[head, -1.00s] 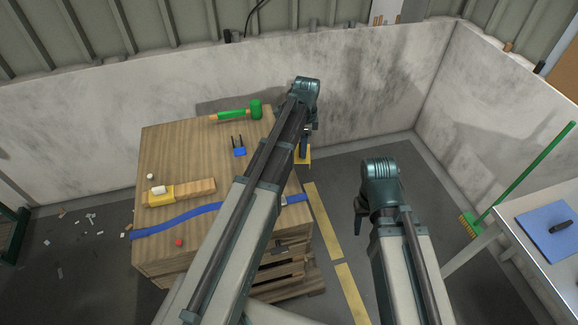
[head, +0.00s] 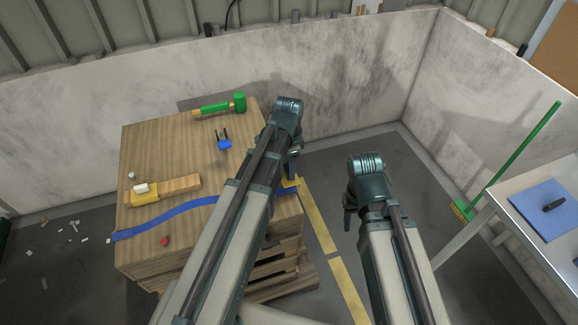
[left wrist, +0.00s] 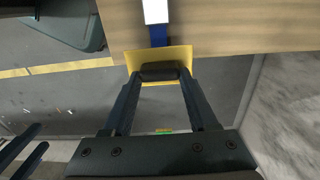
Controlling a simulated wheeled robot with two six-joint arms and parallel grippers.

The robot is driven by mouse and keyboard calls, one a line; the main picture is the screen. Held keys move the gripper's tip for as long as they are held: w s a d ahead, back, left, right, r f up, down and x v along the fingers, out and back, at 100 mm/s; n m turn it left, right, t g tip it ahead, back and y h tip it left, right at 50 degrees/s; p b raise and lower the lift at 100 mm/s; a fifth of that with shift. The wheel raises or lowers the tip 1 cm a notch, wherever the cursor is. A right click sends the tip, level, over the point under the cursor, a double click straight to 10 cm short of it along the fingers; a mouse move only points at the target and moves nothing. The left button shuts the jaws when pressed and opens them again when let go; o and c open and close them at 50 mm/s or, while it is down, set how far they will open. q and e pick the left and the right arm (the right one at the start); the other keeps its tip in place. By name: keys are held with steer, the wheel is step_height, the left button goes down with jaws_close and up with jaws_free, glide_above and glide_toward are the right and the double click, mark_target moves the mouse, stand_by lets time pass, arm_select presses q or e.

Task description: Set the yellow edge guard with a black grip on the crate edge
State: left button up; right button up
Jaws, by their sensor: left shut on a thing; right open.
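The wooden crate (head: 170,150) stands at the left of the head view, with a blue strap (head: 180,212) across its top. My left gripper (head: 293,172) is shut on the black grip (left wrist: 160,72) of the yellow edge guard (left wrist: 180,55). In the left wrist view the guard overlaps the crate's edge (left wrist: 235,30), in line with the strap (left wrist: 157,36). I cannot tell whether it touches the wood. In the head view the guard (head: 291,183) is partly hidden by my arm. My right gripper (head: 347,218) is open and empty, right of the crate.
A table (head: 510,200) and a green broom (head: 510,160) are at the right.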

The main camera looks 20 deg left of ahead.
arm_select(q)
steer(key=shift+f+b, duration=2.1)
steer(key=shift+f, duration=0.2)
steer(key=shift+f+b, duration=1.8)
stand_by(0.7)
steer(key=o, duration=1.4)
steer(key=shift+r, duration=0.15)
step_height(320, 180, up, 14)
steer(key=p, duration=1.4)
steer(key=shift+f, duration=0.2)
